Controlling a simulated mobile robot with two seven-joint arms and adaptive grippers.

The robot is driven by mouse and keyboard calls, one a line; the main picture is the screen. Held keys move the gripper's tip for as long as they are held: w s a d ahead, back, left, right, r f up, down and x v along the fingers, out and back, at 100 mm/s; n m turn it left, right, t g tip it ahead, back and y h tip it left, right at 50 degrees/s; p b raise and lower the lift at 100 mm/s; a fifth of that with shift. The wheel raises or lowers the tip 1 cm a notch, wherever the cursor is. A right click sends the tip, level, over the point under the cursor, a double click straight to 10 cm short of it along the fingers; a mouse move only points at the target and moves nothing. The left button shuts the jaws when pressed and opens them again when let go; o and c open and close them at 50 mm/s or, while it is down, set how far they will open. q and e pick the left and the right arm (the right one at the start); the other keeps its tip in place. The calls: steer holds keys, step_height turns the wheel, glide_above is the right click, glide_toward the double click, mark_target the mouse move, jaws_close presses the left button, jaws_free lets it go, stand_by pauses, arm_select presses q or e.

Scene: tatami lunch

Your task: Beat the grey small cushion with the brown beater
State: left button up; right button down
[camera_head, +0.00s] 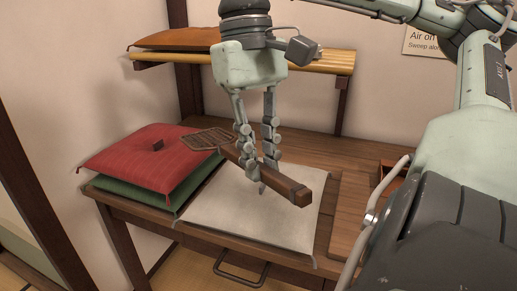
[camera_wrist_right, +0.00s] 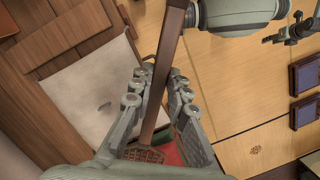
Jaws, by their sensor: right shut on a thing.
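The grey small cushion (camera_head: 250,225) lies flat on the wooden bench, and it also shows in the right wrist view (camera_wrist_right: 85,85). My right gripper (camera_head: 267,175) hangs above it, shut on the handle of the brown beater (camera_head: 290,188). The thick handle end points to the lower right, and the woven head points left, near the red cushion. The beater also crosses the right wrist view (camera_wrist_right: 162,70) between the fingers. A small dark mark shows on the grey cushion in that view. A gripper-like part (camera_wrist_right: 290,30), perhaps my left gripper, shows small there; its jaw state is unclear.
A red cushion (camera_head: 135,160) with a small dark piece on it lies on a green cushion (camera_head: 120,196) at the left. A shelf (camera_head: 320,62) with an orange-brown cushion (camera_head: 175,38) is above the bench (camera_head: 310,150). Bare bench top lies behind the grey cushion.

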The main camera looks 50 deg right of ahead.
arm_select(q)
step_height(320, 180, down, 6)
arm_select(e)
steer(key=shift+f, duration=0.3)
step_height(320, 180, down, 8)
steer(key=w+g+b, duration=0.2)
steer(key=b, duration=0.1)
steer(key=shift+t, duration=0.9)
steer(key=r+p, duration=0.1)
steer(key=r, duration=0.1)
steer(key=s+r+p, duration=0.1)
steer(key=r+p, duration=0.1)
steer(key=r, duration=0.1)
steer(key=s+r+p, duration=0.1)
steer(key=r, duration=0.2)
steer(key=shift+r, duration=0.35)
arm_select(q)
step_height(320, 180, up, 10)
arm_select(e)
steer(key=shift+f, duration=0.15)
arm_select(q)
steer(key=shift+s+r, duration=0.1)
